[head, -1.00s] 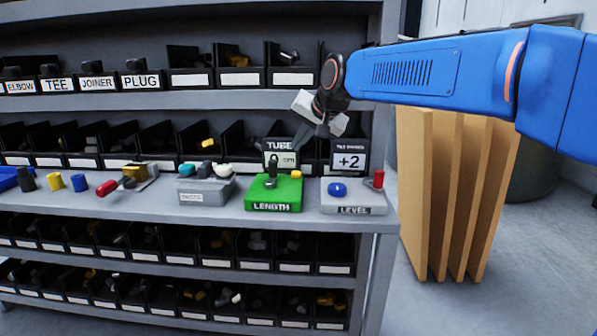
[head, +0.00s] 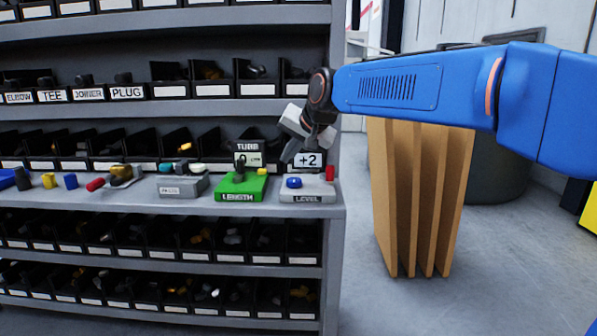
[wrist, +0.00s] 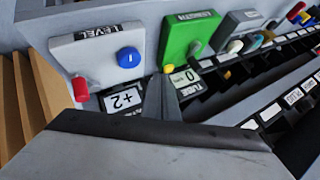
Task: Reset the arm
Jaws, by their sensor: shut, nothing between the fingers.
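My blue arm (head: 415,85) reaches from the right toward the shelf. My grey gripper (head: 288,157) is shut and empty; its fingertips are in the air over the shelf, near the LENGTH and LEVEL boxes. In the wrist view the shut fingers (wrist: 160,98) show in the middle. The green LENGTH box (head: 240,186) has a dark lever and a yellow button, with a TUBE display reading 0 behind it. The grey LEVEL box (head: 307,190) has a blue knob (head: 294,182) and a red lever (head: 330,173); its display (head: 308,160) reads +2.
A grey box (head: 183,187) and small coloured pieces, among them a red one (head: 95,184), stand left on the shelf (head: 150,203). Rows of black bins fill the shelves above and below. Wooden boards (head: 420,200) stand right of the shelf. Open floor lies right.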

